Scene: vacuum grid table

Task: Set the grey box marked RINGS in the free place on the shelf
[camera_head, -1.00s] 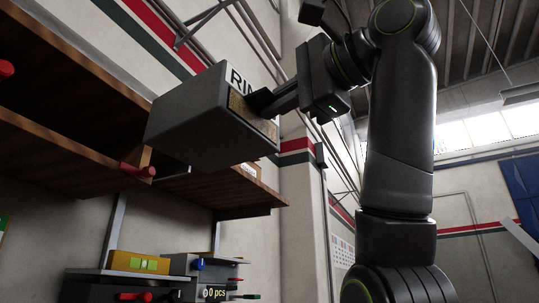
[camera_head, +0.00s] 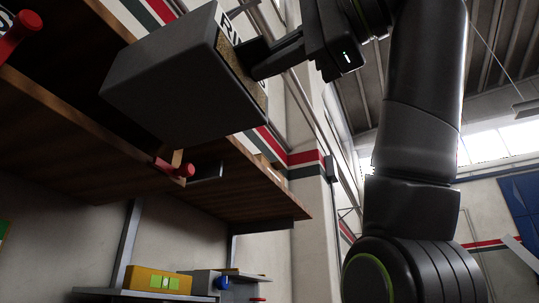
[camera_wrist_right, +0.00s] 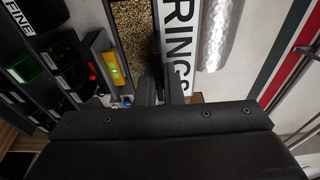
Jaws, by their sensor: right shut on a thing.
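The grey box (camera_head: 175,90) is held tilted in the air at the upper left of the head view, in front of the wooden shelf (camera_head: 245,195). My right gripper (camera_head: 262,58) is shut on its wall, beside a tan speckled area. In the right wrist view the white RINGS label (camera_wrist_right: 178,45) and the speckled area (camera_wrist_right: 130,35) show near the fingers (camera_wrist_right: 160,92). The box hides part of the shelf, so I cannot tell whether they touch. The free place cannot be made out clearly. My left gripper is not in view.
Red pegs (camera_head: 180,168) stick out at the shelf's front. A box marked FINE (camera_wrist_right: 22,18) and a shiny metal cylinder (camera_wrist_right: 216,38) show in the right wrist view.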

